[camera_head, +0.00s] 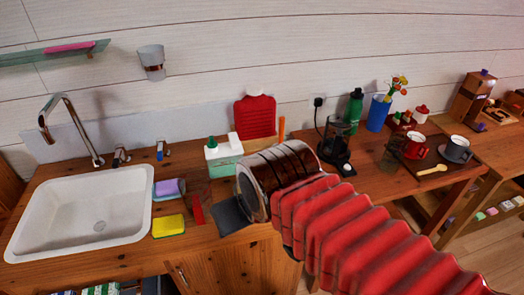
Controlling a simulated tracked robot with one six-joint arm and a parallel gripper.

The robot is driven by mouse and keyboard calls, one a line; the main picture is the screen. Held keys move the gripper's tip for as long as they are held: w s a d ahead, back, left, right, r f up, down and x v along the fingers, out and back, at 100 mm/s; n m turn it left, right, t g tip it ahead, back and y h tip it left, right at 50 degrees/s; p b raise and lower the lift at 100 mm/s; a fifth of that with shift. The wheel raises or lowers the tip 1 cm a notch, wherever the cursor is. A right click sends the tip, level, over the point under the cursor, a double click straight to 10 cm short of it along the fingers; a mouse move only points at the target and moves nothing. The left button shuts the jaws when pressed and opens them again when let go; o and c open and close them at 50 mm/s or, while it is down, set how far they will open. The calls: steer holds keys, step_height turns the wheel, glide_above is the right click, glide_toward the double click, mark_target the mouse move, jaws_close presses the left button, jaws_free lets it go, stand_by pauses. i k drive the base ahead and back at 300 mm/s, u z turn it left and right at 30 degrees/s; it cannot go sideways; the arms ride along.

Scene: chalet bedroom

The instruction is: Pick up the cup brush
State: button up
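I cannot make out the cup brush for certain. An upright orange stick (281,127) rises behind my arm, near the back of the counter. It may be a handle, but its lower part is hidden by my wrist. My red, ribbed arm comes in from the lower right and ends in a dark, metal-rimmed wrist over the counter's middle. My gripper's fingers cannot be told apart from the wrist and the things beside it, so I cannot see whether they are open or shut.
A white sink (80,207) with a tap is at the left. A yellow sponge (168,226), a purple-and-teal sponge (168,189) and a soap holder (223,157) stand between sink and wrist. A dark glass-topped appliance (336,142), a green bottle (354,108) and cups (415,145) are to the right.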

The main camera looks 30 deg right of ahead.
mark_target(282, 119)
steer(key=u, duration=2.85)
steer(key=k, duration=1.15)
steer(key=z, duration=0.15)
